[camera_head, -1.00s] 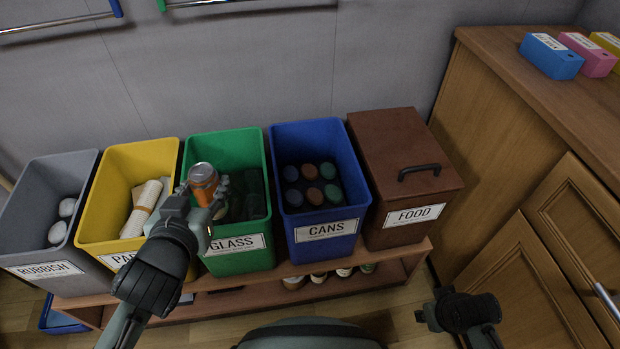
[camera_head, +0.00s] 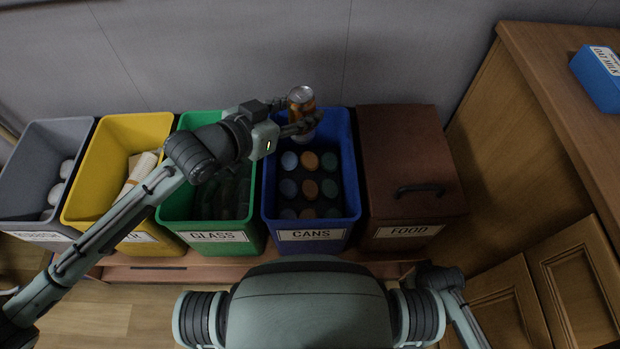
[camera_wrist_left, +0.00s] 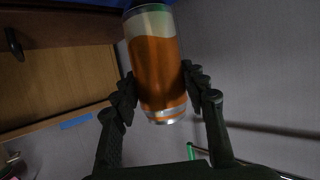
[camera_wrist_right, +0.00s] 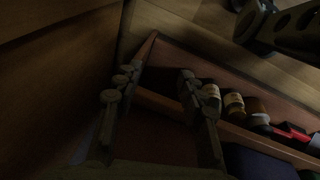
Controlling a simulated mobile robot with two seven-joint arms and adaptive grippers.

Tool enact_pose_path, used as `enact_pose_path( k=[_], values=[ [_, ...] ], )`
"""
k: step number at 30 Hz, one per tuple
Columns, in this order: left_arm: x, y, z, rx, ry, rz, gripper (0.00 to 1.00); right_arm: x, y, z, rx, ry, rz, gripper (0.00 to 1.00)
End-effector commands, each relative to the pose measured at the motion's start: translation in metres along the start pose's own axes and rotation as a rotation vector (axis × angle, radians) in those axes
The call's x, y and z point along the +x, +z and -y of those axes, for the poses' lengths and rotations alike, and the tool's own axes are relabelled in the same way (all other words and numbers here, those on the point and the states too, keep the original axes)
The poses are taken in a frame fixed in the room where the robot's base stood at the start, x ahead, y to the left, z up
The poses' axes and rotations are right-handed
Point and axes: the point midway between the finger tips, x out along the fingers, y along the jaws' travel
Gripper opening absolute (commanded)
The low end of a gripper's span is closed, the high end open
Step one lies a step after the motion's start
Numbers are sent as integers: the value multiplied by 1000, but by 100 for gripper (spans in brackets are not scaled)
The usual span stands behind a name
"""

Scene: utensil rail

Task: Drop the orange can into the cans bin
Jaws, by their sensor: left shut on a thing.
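The orange can (camera_head: 300,101) is upright between the fingers of my left gripper (camera_head: 299,124), over the back part of the blue cans bin. In the left wrist view the can (camera_wrist_left: 158,70) is orange with a pale band, and the left gripper's fingers (camera_wrist_left: 160,92) touch it on both sides. The blue cans bin (camera_head: 346,190) has a label reading CANS and several cans inside, with dark, blue-grey and orange tops. My right gripper (camera_wrist_right: 152,88) shows in the right wrist view with its fingers apart and nothing between them.
The green glass bin (camera_head: 219,228) stands left of the cans bin, with yellow (camera_head: 80,205) and grey (camera_head: 25,190) bins beyond. The brown lidded food bin (camera_head: 405,150) stands right. A wooden cabinet (camera_head: 515,150) is at the far right. Bottles or jars (camera_wrist_right: 234,105) sit on the lower shelf.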

Motion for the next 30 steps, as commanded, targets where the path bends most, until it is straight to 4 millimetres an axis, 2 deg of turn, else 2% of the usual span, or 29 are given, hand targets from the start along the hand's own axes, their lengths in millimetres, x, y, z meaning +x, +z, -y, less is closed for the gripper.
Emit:
enact_pose_path(
  k=[5, 10, 21, 30],
  values=[
    [5, -1, -2, 18, 37, 5, 31, 4, 2, 1, 0, -1, -1, 40],
    [6, 5, -4, 17, 38, 4, 31, -8, -11, 0, 11, -1, -15, 40],
    [10, 18, -7, 17, 41, 3, 31, -51, -42, -6, 42, -2, -52, 40],
    [14, 37, -11, 18, 44, 4, 31, -92, -52, -15, 40, 25, -68, 40]
  ],
)
